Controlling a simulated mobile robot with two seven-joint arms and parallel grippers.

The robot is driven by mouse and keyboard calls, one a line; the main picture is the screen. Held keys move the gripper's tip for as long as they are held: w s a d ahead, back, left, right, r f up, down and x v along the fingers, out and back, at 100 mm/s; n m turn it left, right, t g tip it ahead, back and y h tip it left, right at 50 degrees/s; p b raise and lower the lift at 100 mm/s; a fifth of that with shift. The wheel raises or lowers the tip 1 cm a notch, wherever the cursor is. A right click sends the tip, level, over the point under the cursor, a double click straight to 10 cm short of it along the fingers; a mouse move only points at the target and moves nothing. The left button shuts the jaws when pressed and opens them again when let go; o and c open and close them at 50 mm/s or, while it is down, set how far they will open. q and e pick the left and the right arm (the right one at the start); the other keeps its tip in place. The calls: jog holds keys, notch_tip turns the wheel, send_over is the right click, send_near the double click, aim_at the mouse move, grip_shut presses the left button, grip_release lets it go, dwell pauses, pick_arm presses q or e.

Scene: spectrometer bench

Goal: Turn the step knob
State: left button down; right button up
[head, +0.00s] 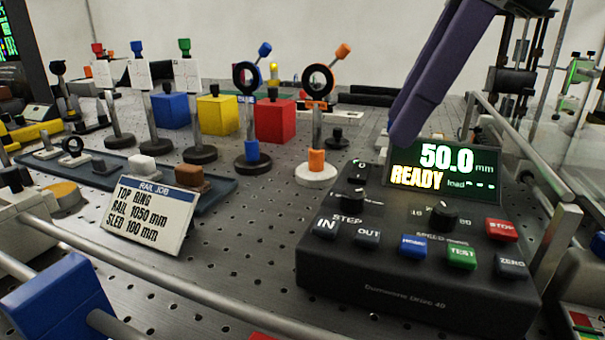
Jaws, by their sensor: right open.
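The dark control box (400,285) stands at the right front, with a lit display (445,168) reading 50.0 mm and READY. The step knob (354,196) is a dark knob above the STEP label at the box's left; its pointer setting is too small to read. My right gripper (403,136) comes down from the top right as long purple fingers. It is open, and its tips appear just behind the box, up and right of the step knob, apart from it. The fingers overlap each other in this view. My left gripper is not in view.
A speed knob (440,215) and several buttons, including a red STOP (501,230), crowd the box top. A rail job card (150,215) stands left. Ring posts (317,130) stand behind the box. A metal rail (180,290) crosses the front.

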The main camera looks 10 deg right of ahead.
aim_at(358, 192)
jog(key=x, duration=0.7)
jog(key=shift+a+f, duration=0.15)
jog(key=shift+a, duration=0.05)
grip_shut()
